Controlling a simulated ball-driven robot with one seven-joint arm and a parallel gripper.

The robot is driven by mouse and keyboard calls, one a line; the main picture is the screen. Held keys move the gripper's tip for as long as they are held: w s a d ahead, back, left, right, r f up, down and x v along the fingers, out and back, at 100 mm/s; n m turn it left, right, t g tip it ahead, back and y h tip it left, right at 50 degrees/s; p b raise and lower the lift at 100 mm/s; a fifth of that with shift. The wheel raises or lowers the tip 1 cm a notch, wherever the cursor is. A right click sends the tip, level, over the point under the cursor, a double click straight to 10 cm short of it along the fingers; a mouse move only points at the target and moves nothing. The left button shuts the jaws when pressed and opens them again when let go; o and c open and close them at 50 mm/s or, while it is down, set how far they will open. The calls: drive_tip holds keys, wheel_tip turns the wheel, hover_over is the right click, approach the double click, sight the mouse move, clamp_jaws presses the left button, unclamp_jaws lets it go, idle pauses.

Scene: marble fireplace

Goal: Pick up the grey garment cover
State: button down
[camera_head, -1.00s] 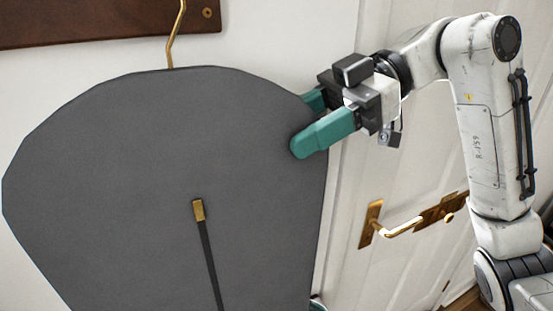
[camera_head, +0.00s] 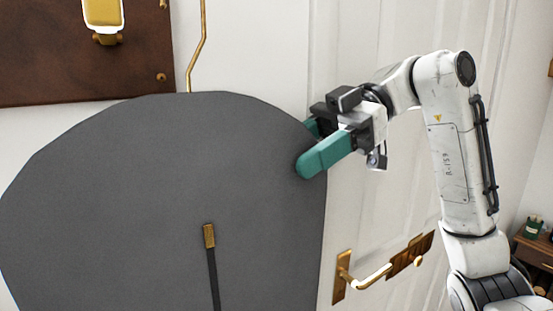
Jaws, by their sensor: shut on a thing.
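The grey garment cover (camera_head: 110,190) hangs flat and large at the left and centre, with a brass zip pull (camera_head: 209,236) and a dark zip below it. A thin brass hanger stem (camera_head: 197,50) rises from its top edge and runs out of the picture. My gripper (camera_head: 313,148) is at the cover's upper right edge, with one teal finger in front and the other partly hidden behind the edge. It is shut on the cover. The cover's lower part is out of view.
A brown wooden board (camera_head: 60,65) with a brass hook (camera_head: 104,18) is on the wall at upper left. A white panelled door (camera_head: 385,215) with a brass lever handle (camera_head: 372,278) stands behind my arm. A small wooden table (camera_head: 535,252) is at far right.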

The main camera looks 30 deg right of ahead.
drive_tip(key=d+b, duration=0.1)
drive_tip(key=d, duration=1.1)
drive_tip(key=shift+s, duration=0.25)
idle(0.8)
